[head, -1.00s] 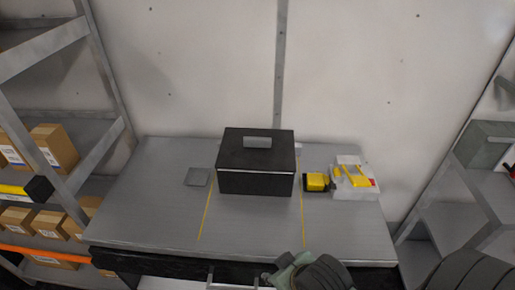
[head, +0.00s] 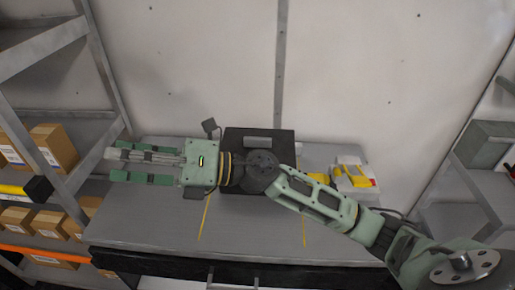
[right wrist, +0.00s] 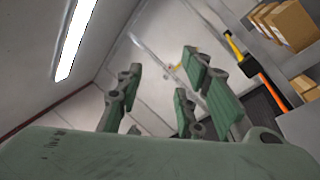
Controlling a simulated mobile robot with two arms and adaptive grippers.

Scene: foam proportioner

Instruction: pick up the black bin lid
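The black bin (head: 284,165) stands on the grey workbench near its back edge, with its black lid (head: 284,138) on top. The lid has a grey handle (head: 258,143) on it. My right arm crosses in front of the bin and hides much of its front. My right gripper (head: 115,162) is open and empty, left of the bin and pointing left, with its fingertips near the left shelving. In the right wrist view the gripper's fingers (right wrist: 165,95) stand apart with nothing between them. The lid cannot be made out in that view. My left gripper is not in view.
A white tray with yellow and red items (head: 355,175) sits at the workbench's (head: 150,220) right, partly behind my arm. Left shelving (head: 100,80) holds cardboard boxes (head: 55,147). A wall rises behind the bench. The bench front is clear.

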